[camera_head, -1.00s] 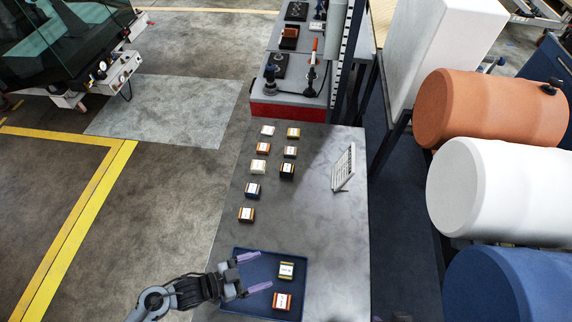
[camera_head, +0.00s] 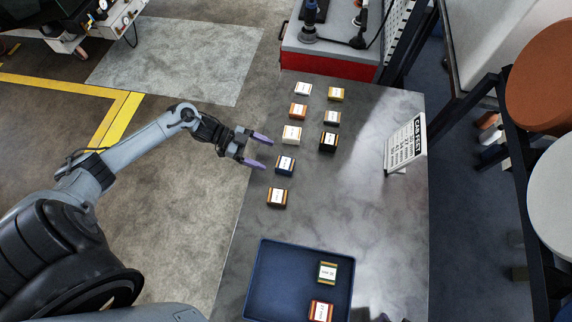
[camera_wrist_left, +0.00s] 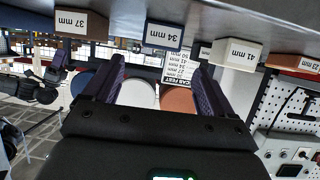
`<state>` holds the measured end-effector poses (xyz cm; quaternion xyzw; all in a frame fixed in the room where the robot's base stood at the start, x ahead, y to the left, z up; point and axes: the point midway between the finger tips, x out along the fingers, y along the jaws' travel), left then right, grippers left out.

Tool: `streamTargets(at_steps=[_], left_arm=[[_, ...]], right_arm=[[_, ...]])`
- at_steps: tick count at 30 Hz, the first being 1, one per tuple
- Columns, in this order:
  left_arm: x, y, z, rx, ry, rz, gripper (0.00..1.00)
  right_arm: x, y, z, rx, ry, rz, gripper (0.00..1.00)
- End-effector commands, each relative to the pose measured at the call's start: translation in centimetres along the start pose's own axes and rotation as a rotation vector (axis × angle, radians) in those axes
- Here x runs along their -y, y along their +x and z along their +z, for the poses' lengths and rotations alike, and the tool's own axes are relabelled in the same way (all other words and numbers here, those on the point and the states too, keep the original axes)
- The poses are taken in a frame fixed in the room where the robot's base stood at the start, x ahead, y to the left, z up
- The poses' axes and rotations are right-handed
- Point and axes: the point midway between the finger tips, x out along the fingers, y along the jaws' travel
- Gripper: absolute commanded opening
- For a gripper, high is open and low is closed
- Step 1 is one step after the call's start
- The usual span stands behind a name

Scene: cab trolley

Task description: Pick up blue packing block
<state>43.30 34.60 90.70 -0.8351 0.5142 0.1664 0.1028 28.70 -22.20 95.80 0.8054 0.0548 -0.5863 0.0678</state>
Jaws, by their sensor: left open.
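The blue packing block (camera_head: 285,165) has a white label and stands on the grey table, in the column of blocks nearest the left edge. My left gripper (camera_head: 268,152) is open and empty, just left of the blue block, its fingers pointing right toward the block column. In the left wrist view the blue block (camera_wrist_left: 163,36) shows a "34 mm" label and lies ahead of the open fingers, near the middle top. I see no clear gap or contact between fingers and block.
A brown block (camera_head: 277,198) stands in front of the blue one and a cream block (camera_head: 291,135) behind it. A dark block (camera_head: 328,141) stands to the right. A blue tray (camera_head: 262,285) holds two blocks. A white sign (camera_head: 405,147) stands at right. The table's middle is clear.

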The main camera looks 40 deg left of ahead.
Motion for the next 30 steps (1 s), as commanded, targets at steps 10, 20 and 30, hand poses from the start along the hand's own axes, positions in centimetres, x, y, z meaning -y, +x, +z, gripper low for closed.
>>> streamTargets(at_steps=[10,20,30], left_arm=[[0.0,3.7,-0.1,-0.002,0.0,0.0,0.85],[-0.1,6.8,0.6,-0.003,-0.002,0.001,0.85],[-0.1,9.0,0.7,0.0,0.001,0.001,0.85]], right_arm=[[0.4,-0.1,-0.1,-0.003,0.005,-0.01,0.43],[0.6,0.0,-0.1,-0.004,0.011,-0.015,0.43],[0.5,0.0,-0.1,-0.003,0.01,-0.013,0.43]])
